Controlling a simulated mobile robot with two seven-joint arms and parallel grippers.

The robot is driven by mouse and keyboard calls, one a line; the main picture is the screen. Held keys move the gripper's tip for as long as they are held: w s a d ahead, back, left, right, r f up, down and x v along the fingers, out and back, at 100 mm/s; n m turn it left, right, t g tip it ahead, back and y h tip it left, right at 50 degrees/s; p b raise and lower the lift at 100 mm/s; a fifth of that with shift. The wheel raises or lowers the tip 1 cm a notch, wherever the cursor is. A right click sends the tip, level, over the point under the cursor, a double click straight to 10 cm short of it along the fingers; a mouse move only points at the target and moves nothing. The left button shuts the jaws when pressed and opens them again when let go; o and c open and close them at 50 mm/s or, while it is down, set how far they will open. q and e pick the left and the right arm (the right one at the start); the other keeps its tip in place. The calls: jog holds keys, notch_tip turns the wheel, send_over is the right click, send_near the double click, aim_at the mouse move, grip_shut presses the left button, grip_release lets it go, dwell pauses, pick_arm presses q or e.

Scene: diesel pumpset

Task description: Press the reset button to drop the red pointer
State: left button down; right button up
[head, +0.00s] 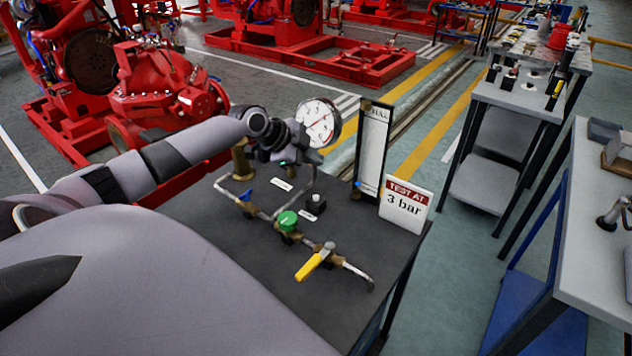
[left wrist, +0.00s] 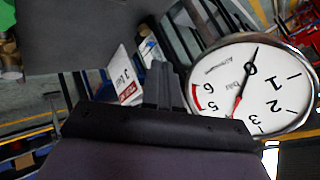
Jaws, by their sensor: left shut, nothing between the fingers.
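A round white pressure gauge (head: 318,122) with a metal rim stands on brass pipework at the back of the dark bench. In the left wrist view its dial (left wrist: 250,88) shows a black needle near 0. A red pointer (left wrist: 237,104) lies between the 3 and the 5. A small black box with a pale top (head: 315,203) sits on the bench in front of the gauge; I cannot tell whether it is the reset button. My left gripper (head: 300,140) is shut and empty, close beside the gauge; contact cannot be told. My right gripper is not in view.
The bench (head: 215,255) carries a green-handled valve (head: 287,220), a yellow lever valve (head: 313,263) and a blue-handled valve (head: 245,195). A "TEST AT 3 bar" sign (head: 405,205) and a tall framed panel (head: 373,150) stand at its right edge.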

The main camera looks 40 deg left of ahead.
pick_arm(q)
jog(key=b, duration=0.5)
send_over(313, 201)
notch_tip(313, 201, down, 7)
jog(key=shift+r, duration=0.1)
jog(key=shift+f+b, duration=0.55)
jog(key=shift+f, duration=0.15)
dwell(1.1)
jog(key=shift+f, duration=0.4)
jog(key=shift+f+b, duration=0.55)
jog(key=shift+f, duration=0.05)
dwell(0.5)
jog(key=shift+r, duration=0.1)
jog(key=shift+r+p, duration=0.8)
jog(key=shift+r, duration=0.05)
